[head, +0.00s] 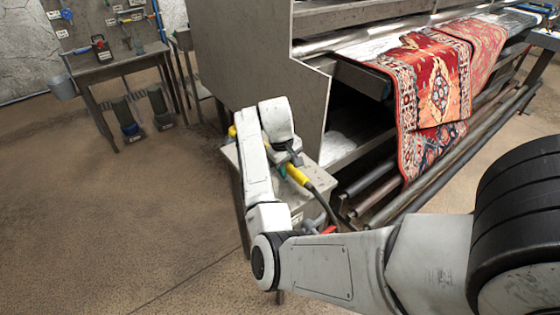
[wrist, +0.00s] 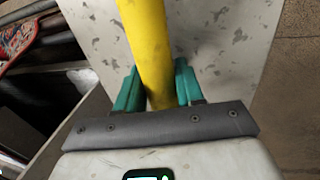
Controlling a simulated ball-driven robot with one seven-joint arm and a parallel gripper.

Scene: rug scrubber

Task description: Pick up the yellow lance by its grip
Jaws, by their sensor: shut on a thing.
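The yellow lance (head: 297,175) lies over a small worn table beside the large machine in the head view. My arm partly hides its middle, and a dark hose runs from its near end. In the wrist view the yellow lance (wrist: 146,45) runs from the top edge down between the two teal fingers of my gripper (wrist: 156,88). The fingers are shut on it, one on each side. In the head view my gripper (head: 288,163) is small and partly hidden by the wrist. I cannot tell whether the lance is lifted off the table.
The small table's worn top (wrist: 225,50) fills much of the wrist view. The large machine (head: 255,55) stands right behind it, with a red patterned rug (head: 435,85) draped over its rollers. A workbench (head: 110,68) with tools stands at the far left. The floor at left is clear.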

